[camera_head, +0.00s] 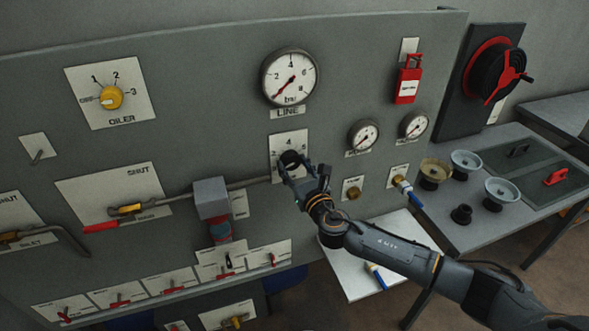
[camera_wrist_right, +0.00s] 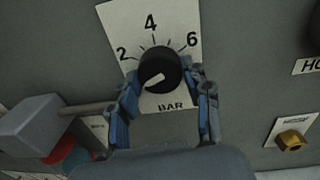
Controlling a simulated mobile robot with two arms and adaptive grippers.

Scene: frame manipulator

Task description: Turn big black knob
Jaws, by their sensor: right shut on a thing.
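The big black knob (camera_wrist_right: 160,72) sits on a white plate marked 2, 4, 6 and BAR on the grey panel. Its white pointer mark points to the lower left in the right wrist view. In the head view the knob (camera_head: 290,158) shows below the LINE gauge, partly covered by my gripper. My right gripper (camera_head: 300,172) reaches it from the lower right. In the right wrist view the fingers of my right gripper (camera_wrist_right: 163,92) are on the left and right sides of the knob's lower part, shut on it. My left gripper is not in view.
A grey block (camera_head: 210,197) with a rod stands out left of the knob. The LINE gauge (camera_head: 289,77) is above, and a red padlock (camera_head: 408,80) is upper right. A brass fitting (camera_head: 352,188) sits right of my gripper. A table (camera_head: 455,222) with several cups stands at the right.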

